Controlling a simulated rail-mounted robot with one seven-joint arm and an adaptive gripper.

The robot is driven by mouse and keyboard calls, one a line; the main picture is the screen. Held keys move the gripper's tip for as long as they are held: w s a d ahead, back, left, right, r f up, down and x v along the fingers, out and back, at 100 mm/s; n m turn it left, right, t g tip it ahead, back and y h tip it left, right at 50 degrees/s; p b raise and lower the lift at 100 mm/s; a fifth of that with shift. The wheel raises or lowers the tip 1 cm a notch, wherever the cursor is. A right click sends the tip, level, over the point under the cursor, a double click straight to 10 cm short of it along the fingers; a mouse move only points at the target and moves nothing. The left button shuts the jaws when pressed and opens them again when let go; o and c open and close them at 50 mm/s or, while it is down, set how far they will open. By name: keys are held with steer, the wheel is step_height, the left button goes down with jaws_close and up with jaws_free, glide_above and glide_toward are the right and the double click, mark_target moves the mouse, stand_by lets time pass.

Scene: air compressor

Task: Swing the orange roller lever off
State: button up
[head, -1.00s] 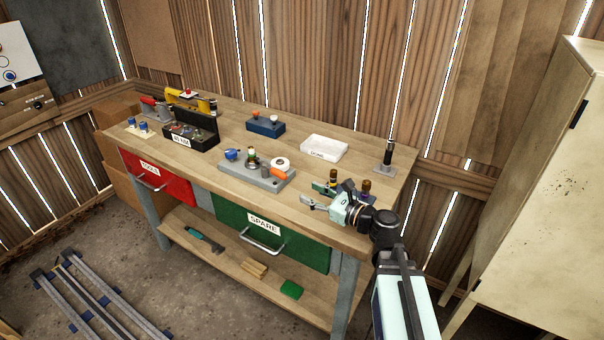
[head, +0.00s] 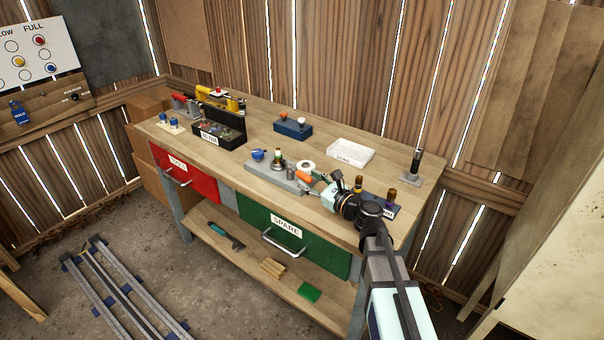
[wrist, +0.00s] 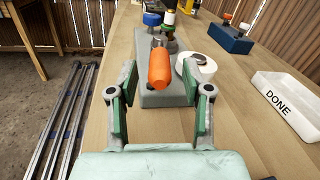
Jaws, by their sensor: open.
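The orange roller lever (wrist: 159,68) sits on a grey base block (wrist: 160,97) on the workbench. In the wrist view its rounded orange end points toward me, between my open fingers and a little beyond them. My gripper (wrist: 159,98) is open and empty, with one green-padded finger on each side of the lever's line. In the head view the lever (head: 304,176) shows just left of my gripper (head: 318,188), which partly covers the block's right end. I cannot tell whether a finger touches the lever.
A white roll (wrist: 197,67) stands close to the right finger. A blue-knobbed part (wrist: 152,19) and an upright fitting (wrist: 170,18) are on the block's far side. A white DONE tray (wrist: 291,97) lies right, with bare bench between. A blue box (head: 292,128) stands farther back.

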mark_target(300, 174)
steer(key=shift+x, duration=2)
jaws_close()
